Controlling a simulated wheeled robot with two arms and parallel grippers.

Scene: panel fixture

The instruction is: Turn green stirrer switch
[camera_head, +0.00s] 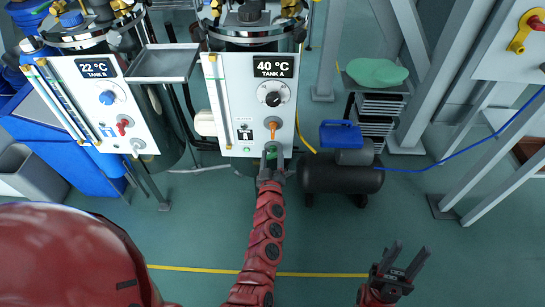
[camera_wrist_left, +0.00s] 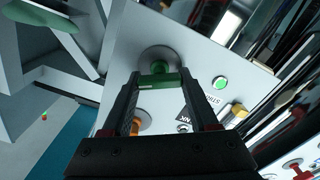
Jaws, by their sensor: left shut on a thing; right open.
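The green stirrer switch (camera_wrist_left: 160,80) sits on a round grey base on the white Tank A panel (camera_head: 222,85). In the left wrist view it lies between the two fingertips of my left gripper (camera_wrist_left: 158,88), which is shut on it. In the head view my left gripper (camera_head: 272,152) reaches the lower right of the panel and mostly hides the switch. A green lamp (camera_wrist_left: 221,83) is beside the switch in the wrist view. My right gripper (camera_head: 409,249) is open and empty, low on the right, away from the panel.
An orange switch (camera_head: 272,125) is just above the green one, under a black dial (camera_head: 272,97). The Tank B panel (camera_head: 98,105) stands to the left. A dark compressor (camera_head: 340,178) with a blue box (camera_head: 340,135) is right of Tank A. The floor in front is clear.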

